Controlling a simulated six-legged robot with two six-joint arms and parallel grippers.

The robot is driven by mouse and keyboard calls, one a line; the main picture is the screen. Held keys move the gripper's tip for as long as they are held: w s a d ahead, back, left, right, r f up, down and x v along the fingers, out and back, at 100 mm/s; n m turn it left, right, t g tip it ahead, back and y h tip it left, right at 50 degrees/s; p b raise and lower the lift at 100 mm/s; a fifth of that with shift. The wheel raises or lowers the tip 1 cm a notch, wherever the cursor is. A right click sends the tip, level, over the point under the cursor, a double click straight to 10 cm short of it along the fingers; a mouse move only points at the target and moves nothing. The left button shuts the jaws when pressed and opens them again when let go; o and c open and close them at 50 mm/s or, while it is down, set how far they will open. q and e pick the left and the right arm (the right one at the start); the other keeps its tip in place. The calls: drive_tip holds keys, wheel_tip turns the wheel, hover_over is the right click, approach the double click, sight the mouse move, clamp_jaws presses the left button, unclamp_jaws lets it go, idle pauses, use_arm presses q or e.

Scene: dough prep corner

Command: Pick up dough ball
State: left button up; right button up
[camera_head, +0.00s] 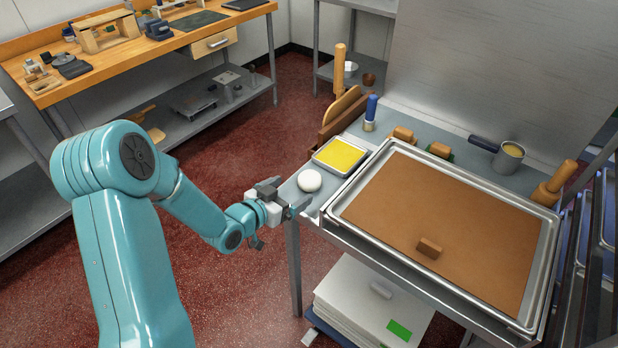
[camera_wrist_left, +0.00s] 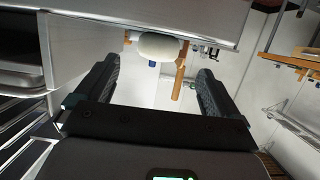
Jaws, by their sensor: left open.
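The dough ball (camera_head: 309,180) is white and round. It rests on the left end of the metal worktable (camera_head: 290,190), between the yellow tray and the table's left edge. My left gripper (camera_head: 290,205) is just off that edge, close to the ball but apart from it. In the left wrist view the two dark fingers (camera_wrist_left: 155,85) are spread wide with nothing between them. My right gripper is in neither view.
A shallow tray with yellow contents (camera_head: 340,154) sits just behind the ball. A large brown-lined tray (camera_head: 445,225) fills the table to the right, with a small brown block (camera_head: 429,248) on it. A blue-handled brush (camera_head: 371,112) stands at the back. Open red floor lies left.

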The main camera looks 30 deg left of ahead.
sight(303, 184)
use_arm(q)
drive_tip(key=x, duration=0.3)
drive_tip(key=shift+d+r, duration=0.1)
drive_tip(key=shift+d, duration=0.2)
drive_tip(key=shift+w, duration=0.3)
drive_tip(key=shift+w+a+p, duration=0.15)
drive_tip(key=shift+w+p, duration=0.1)
drive_tip(key=shift+p, duration=0.2)
drive_tip(key=p+x, duration=0.1)
drive_tip(key=x, duration=0.3)
drive_tip(key=shift+p, duration=0.35)
drive_tip(key=shift+w+f, duration=0.35)
drive_tip(key=shift+w, duration=0.05)
drive_tip(key=shift+s, duration=0.1)
drive_tip(key=shift+c, duration=0.3)
drive_tip(key=c, duration=1)
